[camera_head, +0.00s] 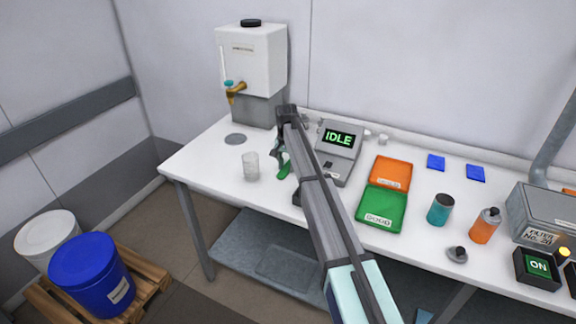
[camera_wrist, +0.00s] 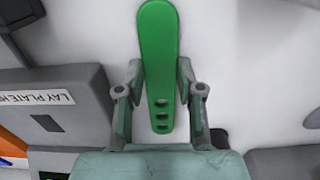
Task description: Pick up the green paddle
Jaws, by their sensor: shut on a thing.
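The green paddle (camera_wrist: 158,45) is a long flat piece with a rounded end and several holes along its narrower part. In the wrist view it stands between the two fingers of my gripper (camera_wrist: 160,98), which is shut on it near the holed part. In the head view my gripper (camera_head: 281,156) is over the white table, left of the grey IDLE device. There the green paddle (camera_head: 284,170) shows below the fingers, partly hidden by my arm. I cannot tell whether the paddle still touches the table.
The grey IDLE device (camera_head: 340,143) stands close on the right. A clear beaker (camera_head: 251,167) stands to the left, and a white dispenser (camera_head: 252,65) behind. An orange tray (camera_head: 389,172) and a green tray (camera_head: 381,208) lie further right, with a teal jar (camera_head: 440,209).

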